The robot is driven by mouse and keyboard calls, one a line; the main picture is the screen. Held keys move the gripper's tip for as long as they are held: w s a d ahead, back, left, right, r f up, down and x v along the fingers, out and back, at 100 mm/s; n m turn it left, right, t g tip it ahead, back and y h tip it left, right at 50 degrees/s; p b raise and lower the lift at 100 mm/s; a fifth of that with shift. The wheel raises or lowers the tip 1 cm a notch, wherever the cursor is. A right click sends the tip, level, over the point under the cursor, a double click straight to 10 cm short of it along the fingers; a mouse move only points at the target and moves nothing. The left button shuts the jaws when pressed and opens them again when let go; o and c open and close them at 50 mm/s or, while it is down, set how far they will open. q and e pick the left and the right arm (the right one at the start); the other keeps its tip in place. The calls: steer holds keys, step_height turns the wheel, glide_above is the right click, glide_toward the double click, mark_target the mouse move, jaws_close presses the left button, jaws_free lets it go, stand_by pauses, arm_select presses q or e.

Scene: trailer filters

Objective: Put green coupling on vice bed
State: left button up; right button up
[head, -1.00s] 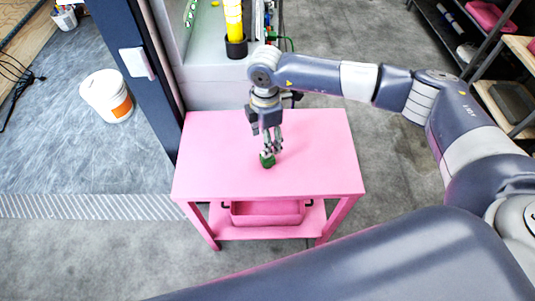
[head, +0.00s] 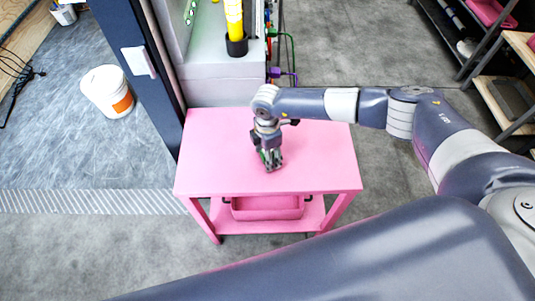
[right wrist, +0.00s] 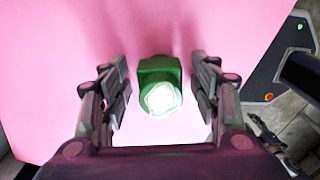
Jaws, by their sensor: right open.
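The green coupling (right wrist: 160,70) is between the open fingers of my right gripper (right wrist: 160,100) in the right wrist view, with a gap to the fingers on each side. It has a blocky green body and a bright round end facing the camera. In the head view my right gripper (head: 270,165) points down at the pink table top, and it mostly hides the coupling. I cannot make out a vice bed in these views. My left gripper is not in view.
The pink table (head: 215,165) is otherwise clear on top; a pink bin (head: 266,208) sits on its lower shelf. Behind it stands a grey machine with a yellow cylinder (head: 234,18). A dark post (head: 140,70) rises at the left, beyond it a white bucket (head: 107,92). Shelves (head: 500,95) stand at right.

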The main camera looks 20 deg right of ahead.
steer(key=c, duration=1.2)
steer(key=shift+c, duration=0.2)
